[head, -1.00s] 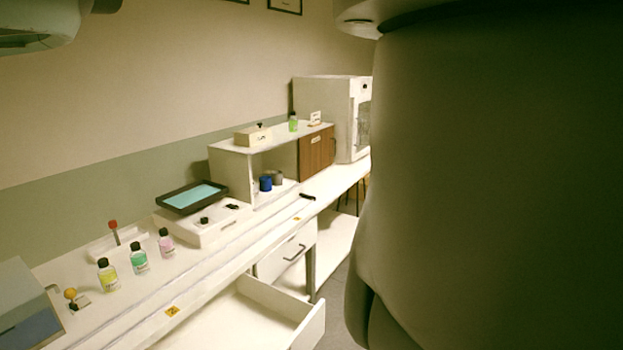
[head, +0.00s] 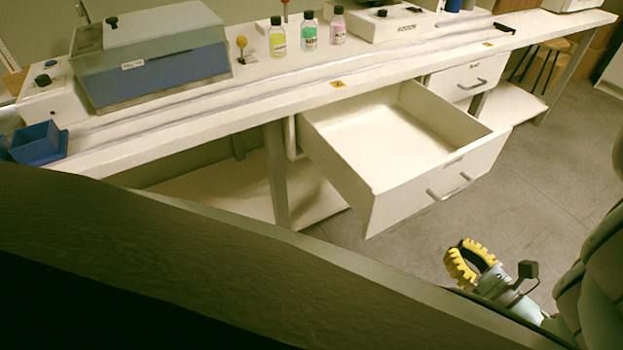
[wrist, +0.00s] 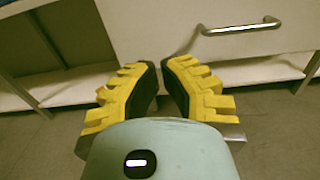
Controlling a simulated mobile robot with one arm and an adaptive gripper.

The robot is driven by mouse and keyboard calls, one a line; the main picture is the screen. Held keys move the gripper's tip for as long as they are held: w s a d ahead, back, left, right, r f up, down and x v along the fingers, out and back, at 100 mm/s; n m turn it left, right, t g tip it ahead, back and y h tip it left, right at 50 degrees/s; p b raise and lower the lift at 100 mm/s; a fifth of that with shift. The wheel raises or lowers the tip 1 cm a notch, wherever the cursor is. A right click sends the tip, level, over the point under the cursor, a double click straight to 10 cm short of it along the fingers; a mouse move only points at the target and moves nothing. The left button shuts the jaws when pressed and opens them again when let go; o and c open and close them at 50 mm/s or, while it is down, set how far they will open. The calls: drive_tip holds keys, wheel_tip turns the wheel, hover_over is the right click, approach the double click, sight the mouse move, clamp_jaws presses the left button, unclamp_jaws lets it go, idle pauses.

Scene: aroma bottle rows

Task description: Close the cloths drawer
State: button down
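A white drawer (head: 408,190) with a metal bar handle (head: 451,189) is pulled far out from under the bench. It looks empty inside, and its small front label is too small to read. My gripper (head: 454,249), with yellow ridged fingers and dark inner pads, is in front of the drawer, lower than its handle and apart from it. In the wrist view the fingertips (wrist: 160,63) come close together with nothing seen between them. The drawer front (wrist: 150,25) and its handle (wrist: 240,28) lie beyond them, the handle to the upper right. Whether the tips touch is unclear.
A shut drawer (head: 470,77) sits to the right of the open one. Bottles (head: 308,36), a blue-fronted box (head: 160,70) and a blue holder (head: 38,144) stand on the bench (head: 230,110). A bench leg (head: 276,175) is left of the open drawer. Grey floor (head: 390,260) lies clear before it.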

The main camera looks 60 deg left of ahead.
sight(406, 200)
drive_tip(key=a, duration=0.4)
drive_tip(key=a+b, duration=0.1)
drive_tip(key=a, duration=0.4)
drive_tip(key=w+a, duration=0.1)
drive_tip(key=a, duration=0.4)
